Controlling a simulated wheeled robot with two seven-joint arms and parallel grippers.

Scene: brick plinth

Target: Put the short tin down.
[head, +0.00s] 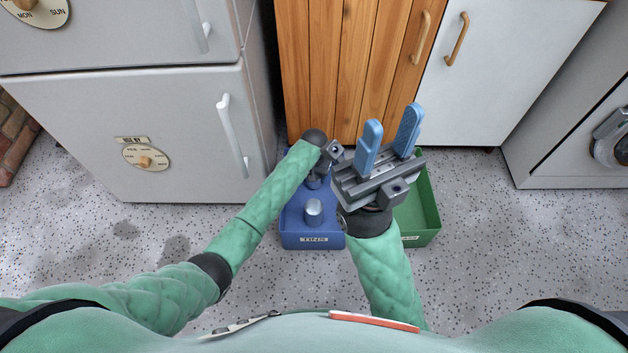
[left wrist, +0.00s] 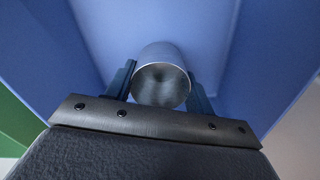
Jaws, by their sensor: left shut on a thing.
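In the left wrist view the short tin (left wrist: 160,85), a silver cylinder with a round end facing the camera, sits between the fingers of my left gripper (left wrist: 161,92), which is shut on it. Blue bin walls (left wrist: 50,50) surround it. In the head view my left gripper (head: 315,180) reaches down into the blue bin (head: 312,241), its fingers mostly hidden. A silver tin (head: 314,210) shows just below it there; I cannot tell whether it is the held one or touches the floor. My right gripper (head: 388,138) is open and empty, fingers upward.
A green bin (head: 428,208) stands right of the blue one, partly behind my right arm. A wooden cabinet (head: 340,70) and white cabinet (head: 490,80) stand behind. A grey fridge (head: 190,110) is at left. Speckled floor (head: 480,250) is free at right.

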